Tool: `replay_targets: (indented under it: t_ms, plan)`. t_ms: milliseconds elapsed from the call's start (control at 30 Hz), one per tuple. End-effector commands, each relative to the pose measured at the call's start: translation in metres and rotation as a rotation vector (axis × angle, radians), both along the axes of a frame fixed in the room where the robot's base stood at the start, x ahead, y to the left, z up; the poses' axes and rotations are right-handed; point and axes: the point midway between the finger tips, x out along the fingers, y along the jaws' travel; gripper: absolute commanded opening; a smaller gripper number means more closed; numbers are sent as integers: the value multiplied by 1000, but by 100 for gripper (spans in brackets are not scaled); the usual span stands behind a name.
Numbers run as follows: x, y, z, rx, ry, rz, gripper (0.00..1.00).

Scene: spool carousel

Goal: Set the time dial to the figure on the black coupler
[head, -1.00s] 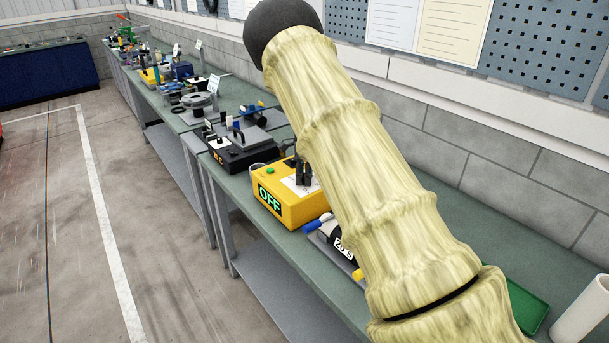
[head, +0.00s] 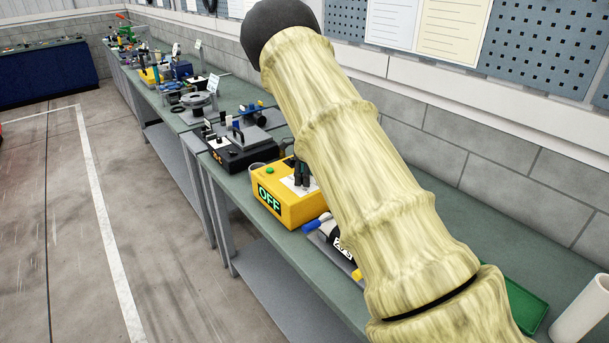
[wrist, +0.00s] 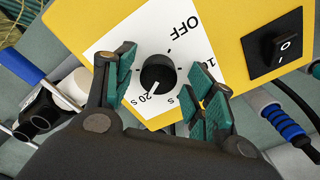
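The yellow box (head: 283,208) has a screen reading OFF; its top also shows in the wrist view (wrist: 215,22). The black time dial (wrist: 158,71) sits on a white scale plate with OFF and several second marks. Its white pointer line points towards the 20 s mark. My gripper (wrist: 164,74) is open, with its teal-padded fingers on both sides of the dial; I see a gap at each side. The black coupler (head: 333,236) lies beside the box, partly hidden by my arm. Its white label is partly covered now; it read 20 s in the earlier head frame.
A black rocker switch (wrist: 281,45) is on the box top, right of the dial. A blue-ringed cable plug (wrist: 284,121) lies beside the box. A green tray (head: 526,305) and white cylinder (head: 580,308) are at the bench's right end. Other equipment stands farther along the bench.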

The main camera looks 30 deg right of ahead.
Motion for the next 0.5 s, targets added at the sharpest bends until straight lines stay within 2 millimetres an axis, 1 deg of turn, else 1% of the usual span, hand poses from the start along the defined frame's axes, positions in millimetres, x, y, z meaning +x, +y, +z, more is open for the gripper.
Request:
replay_targets:
  t_ms: [167, 267, 367, 500]
  plan:
    - [0, 1, 0, 1, 1, 1, 55]
    - [0, 1, 4, 1, 1, 1, 55]
    - [0, 1, 14, 1, -1, 1, 55]
    - [1, 1, 37, 1, -1, 1, 55]
